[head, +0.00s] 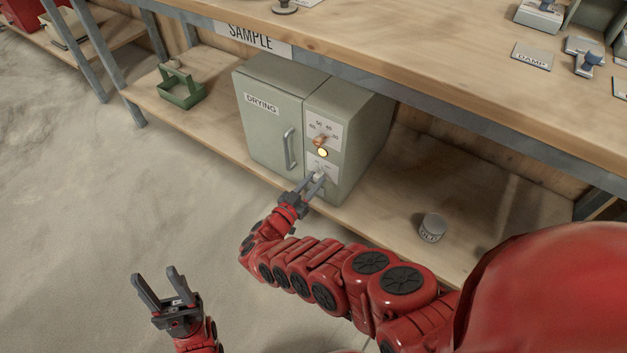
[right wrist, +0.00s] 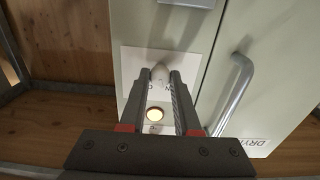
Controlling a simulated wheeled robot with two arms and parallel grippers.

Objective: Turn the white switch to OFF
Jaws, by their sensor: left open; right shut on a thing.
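The white switch (right wrist: 160,73) sits on a white plate on the front of the grey-green drying oven (head: 270,127). In the head view the switch (head: 318,176) is low on the oven's right-hand panel, partly hidden by my right gripper (head: 312,181). My right gripper, also in the right wrist view (right wrist: 167,80), is shut on the switch with one finger on each side. A yellow lamp (head: 323,153) is lit above the switch, and it also glows in the right wrist view (right wrist: 155,114). My left gripper (head: 158,279) is open and empty over the floor at lower left.
An orange-brown knob (head: 320,140) with a number scale sits above the lamp. The oven door handle (head: 290,149) is left of the switch. A small can (head: 432,228) stands on the lower shelf at right, and a green carrier (head: 181,88) at left. The workbench top (head: 400,45) overhangs the oven.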

